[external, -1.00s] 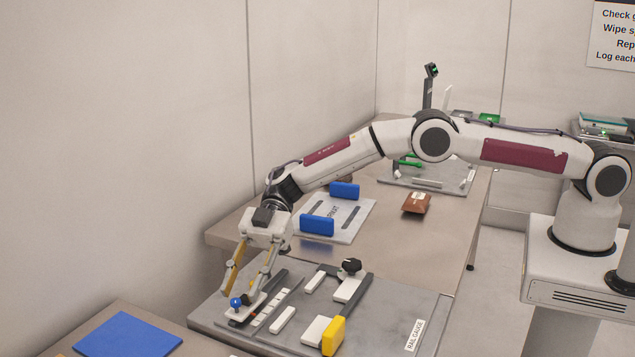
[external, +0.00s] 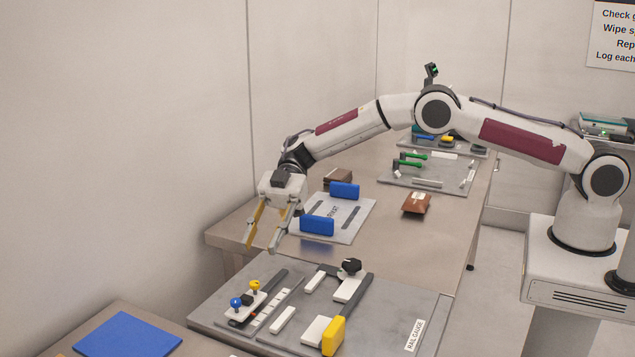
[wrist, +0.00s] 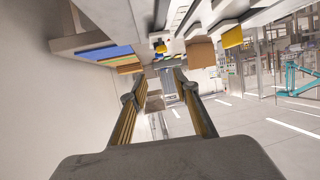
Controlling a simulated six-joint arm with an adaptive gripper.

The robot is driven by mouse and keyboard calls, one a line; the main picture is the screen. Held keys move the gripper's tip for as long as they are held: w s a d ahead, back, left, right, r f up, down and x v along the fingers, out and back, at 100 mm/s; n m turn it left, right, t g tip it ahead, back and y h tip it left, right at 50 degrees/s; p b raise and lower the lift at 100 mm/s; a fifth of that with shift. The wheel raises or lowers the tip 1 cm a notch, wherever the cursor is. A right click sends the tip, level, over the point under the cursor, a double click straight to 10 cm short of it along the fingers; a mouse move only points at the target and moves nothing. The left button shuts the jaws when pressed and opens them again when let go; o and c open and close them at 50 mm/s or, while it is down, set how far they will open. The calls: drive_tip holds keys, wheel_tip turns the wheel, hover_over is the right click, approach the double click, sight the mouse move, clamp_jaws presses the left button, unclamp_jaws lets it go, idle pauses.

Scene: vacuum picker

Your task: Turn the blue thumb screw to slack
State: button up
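The blue thumb screw (external: 236,302) stands at the near end of a small white block (external: 243,309) on the dark rail, on the grey rail gauge plate (external: 395,300). A yellow thumb screw (external: 255,285) stands at the block's far end, with a dark piece between them. My gripper (external: 262,244) is raised above and beyond the block, clear of both screws. Its two fingers are spread apart with nothing between them. In the wrist view my gripper's fingers (wrist: 158,76) are also apart and empty. The blue screw's turned angle is too small to read.
A yellow-faced block (external: 333,336) and a black knob (external: 351,265) are on the same plate. Behind it lies a plate with two blue blocks (external: 317,225). A brown item (external: 416,203) lies to its right. A blue mat (external: 128,335) lies at front left.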

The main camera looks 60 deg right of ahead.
idle(0.3)
drive_tip(key=s+a+r+m, duration=0.1)
drive_tip(key=s+a+r, duration=0.3)
drive_tip(key=a, duration=0.1)
drive_tip(key=m+t, duration=0.4)
drive_tip(key=t, duration=0.1)
approach(245, 287)
drive_tip(key=shift+s+d+r, duration=0.1)
drive_tip(key=shift+s+r, duration=0.3)
drive_tip(key=shift+w+d+f+n, duration=0.15)
drive_tip(key=shift+w+f+n, duration=0.15)
drive_tip(key=shift+w, duration=0.1)
drive_tip(key=shift+x, duration=3.85)
